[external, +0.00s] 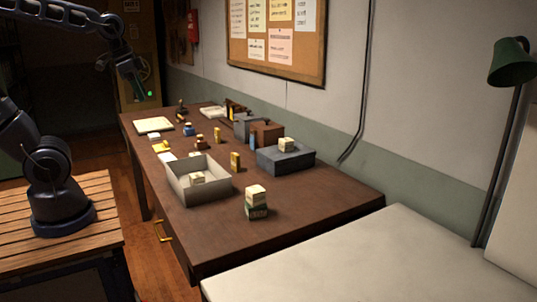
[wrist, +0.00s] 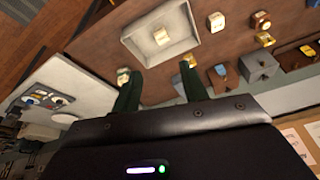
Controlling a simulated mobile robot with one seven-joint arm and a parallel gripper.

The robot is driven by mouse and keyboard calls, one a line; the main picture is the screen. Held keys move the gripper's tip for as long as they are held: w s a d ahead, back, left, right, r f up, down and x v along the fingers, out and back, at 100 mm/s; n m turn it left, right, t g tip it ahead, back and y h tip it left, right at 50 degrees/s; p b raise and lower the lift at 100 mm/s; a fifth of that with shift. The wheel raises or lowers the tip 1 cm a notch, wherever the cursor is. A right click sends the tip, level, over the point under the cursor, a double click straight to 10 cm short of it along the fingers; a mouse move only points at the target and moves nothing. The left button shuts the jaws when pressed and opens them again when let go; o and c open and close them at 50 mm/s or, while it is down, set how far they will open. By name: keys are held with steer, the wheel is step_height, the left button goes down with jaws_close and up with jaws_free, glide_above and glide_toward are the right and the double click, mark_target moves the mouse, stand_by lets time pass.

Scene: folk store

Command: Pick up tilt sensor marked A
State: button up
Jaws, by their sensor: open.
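I cannot read any letter A, so I cannot tell which thing is the tilt sensor. Small cream blocks are candidates: one on a green box (external: 258,212) at the table's near end, one (external: 197,177) in the open tray, and one (external: 286,144) on the grey case. My gripper (external: 140,88) hangs high at the left, beyond the arm's links, well away from these blocks. In the wrist view its fingers (wrist: 158,76) are spread with nothing held between them. The tray's block (wrist: 160,37) appears above the fingers there, and a pale block (wrist: 123,75) is partly hidden by the left finger.
The open tray (external: 205,198) stands mid-table on the brown table (external: 215,245). The grey case (external: 285,161), a brown box (external: 267,134) and several small items crowd the wall side and far end. A white surface (external: 360,262) adjoins at the right. The near table corner is clear.

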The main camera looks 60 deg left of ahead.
steer(key=w+f+m+g, duration=0.15)
steer(key=w+m, duration=0.25)
steer(key=w, duration=0.6)
steer(key=m+g+h, duration=0.2)
steer(key=m+h, duration=0.1)
steer(key=m, duration=0.7)
glide_toward(235, 154)
step_height(235, 154, down, 2)
steer(key=x, duration=1)
steer(key=shift+w+d+f, duration=0.1)
steer(key=shift+d+f, duration=0.1)
steer(key=shift+f, duration=0.15)
jaws_close()
steer(key=shift+r, duration=0.15)
